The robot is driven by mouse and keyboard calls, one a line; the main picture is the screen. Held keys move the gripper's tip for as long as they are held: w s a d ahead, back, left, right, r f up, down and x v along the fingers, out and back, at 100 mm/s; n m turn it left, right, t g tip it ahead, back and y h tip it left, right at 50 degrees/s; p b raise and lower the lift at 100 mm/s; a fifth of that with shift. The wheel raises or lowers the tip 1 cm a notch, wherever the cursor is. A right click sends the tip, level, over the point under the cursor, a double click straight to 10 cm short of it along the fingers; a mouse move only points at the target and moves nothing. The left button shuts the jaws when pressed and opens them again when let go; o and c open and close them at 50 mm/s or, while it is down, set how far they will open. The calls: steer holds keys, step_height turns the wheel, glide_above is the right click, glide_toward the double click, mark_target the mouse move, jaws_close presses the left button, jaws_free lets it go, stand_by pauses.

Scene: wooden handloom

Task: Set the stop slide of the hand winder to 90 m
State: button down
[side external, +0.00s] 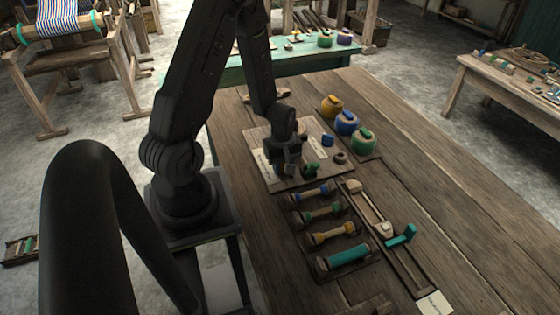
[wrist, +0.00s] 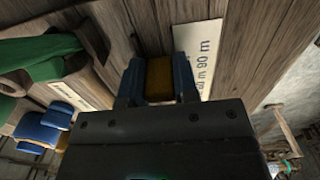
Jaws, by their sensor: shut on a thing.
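In the wrist view, my gripper (wrist: 158,82) has its two blue-grey fingers closed on a small yellow-brown block, which looks like the stop slide (wrist: 159,76). A green part (side external: 312,167) sits right of the gripper. How exactly the block lines up with the 90 m mark cannot be told.
Spools in yellow, blue and green (side external: 346,123) stand behind the board. Several bobbins (side external: 342,259) lie in front of it. A long wooden rail device (side external: 398,262) with a teal handle (side external: 401,236) lies to their right. The table (side external: 455,215) is clear farther right.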

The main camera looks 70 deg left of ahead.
steer(key=shift+d, duration=0.25)
steer(key=c, duration=0.9)
jaws_free()
steer(key=shift+a, duration=0.1)
step_height(320, 180, up, 14)
steer(key=shift+f, duration=0.1)
steer(key=s+d+r+m+t, duration=0.2)
steer(key=d+r+m, duration=0.3)
steer(key=m, duration=0.1)
steer(key=s+d+r+m+t, duration=0.1)
steer(key=s+d+r+m, duration=0.1)
steer(key=d+r+m, duration=0.4)
steer(key=s+d+r+m+t, duration=0.2)
steer(key=d+r+m, duration=0.3)
steer(key=d+m, duration=0.1)
steer(key=shift+d+r+t, duration=0.25)
steer(key=shift+t, duration=0.05)
